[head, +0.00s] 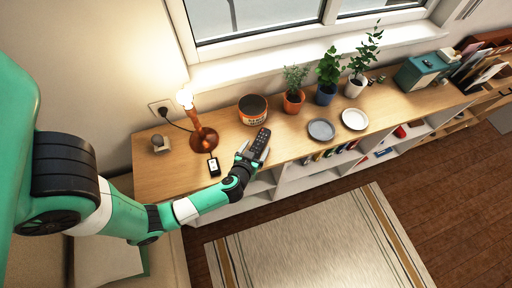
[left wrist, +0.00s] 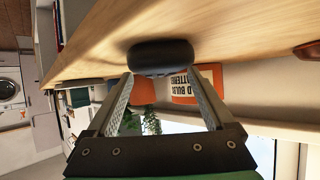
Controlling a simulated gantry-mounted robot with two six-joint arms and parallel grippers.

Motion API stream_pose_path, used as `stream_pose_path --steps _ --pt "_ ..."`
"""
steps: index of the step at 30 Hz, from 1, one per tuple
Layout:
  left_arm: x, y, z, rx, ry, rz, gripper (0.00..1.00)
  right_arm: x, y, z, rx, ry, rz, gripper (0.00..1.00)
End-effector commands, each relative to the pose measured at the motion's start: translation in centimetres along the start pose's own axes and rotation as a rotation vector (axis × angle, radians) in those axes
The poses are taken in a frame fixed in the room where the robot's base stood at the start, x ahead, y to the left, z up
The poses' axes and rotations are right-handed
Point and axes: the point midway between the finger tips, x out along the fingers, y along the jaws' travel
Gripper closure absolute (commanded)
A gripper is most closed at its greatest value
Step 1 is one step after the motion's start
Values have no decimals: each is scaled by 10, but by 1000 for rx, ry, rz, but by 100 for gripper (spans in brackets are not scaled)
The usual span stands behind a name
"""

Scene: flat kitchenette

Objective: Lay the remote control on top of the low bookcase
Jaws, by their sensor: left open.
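The black remote control (head: 261,140) is at the front edge area of the low bookcase's wooden top (head: 287,143). In the left wrist view its dark rounded end (left wrist: 162,57) shows against the wood with a shadow around it, and it appears to rest on the surface. My left gripper (head: 251,153) is open, with one finger on each side of the remote's near end. The fingertips (left wrist: 160,76) are close to the remote; I cannot tell if they touch it. My right gripper is not in view.
A lamp (head: 203,138), a small black-and-white device (head: 214,167) and an orange tin (head: 253,110) stand nearby on the top. A grey plate (head: 321,129), a white plate (head: 354,119) and potted plants (head: 327,92) are to the right. Bare wood lies between them.

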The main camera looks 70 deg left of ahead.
Motion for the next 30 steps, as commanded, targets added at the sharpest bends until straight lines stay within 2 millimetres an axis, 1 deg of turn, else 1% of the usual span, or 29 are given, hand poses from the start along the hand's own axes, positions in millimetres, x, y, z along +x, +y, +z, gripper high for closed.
stream_pose_path --steps 4,5,8,15,18,21,25,30 --pt "-1 0 -2 -2 1 1 13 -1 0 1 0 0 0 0" --pt "-5 1 -3 0 0 3 13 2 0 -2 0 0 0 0" --pt "-22 1 -4 4 -2 5 13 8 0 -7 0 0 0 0" --pt "-81 2 -5 6 -1 9 13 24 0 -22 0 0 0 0" --pt "-99 1 -5 4 0 8 13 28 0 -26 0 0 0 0" --pt "-112 2 -3 3 -1 6 13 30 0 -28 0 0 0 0" --pt "-120 0 -3 1 1 2 13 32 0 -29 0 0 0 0" --pt "-122 0 -2 -1 1 0 13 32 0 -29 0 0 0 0"
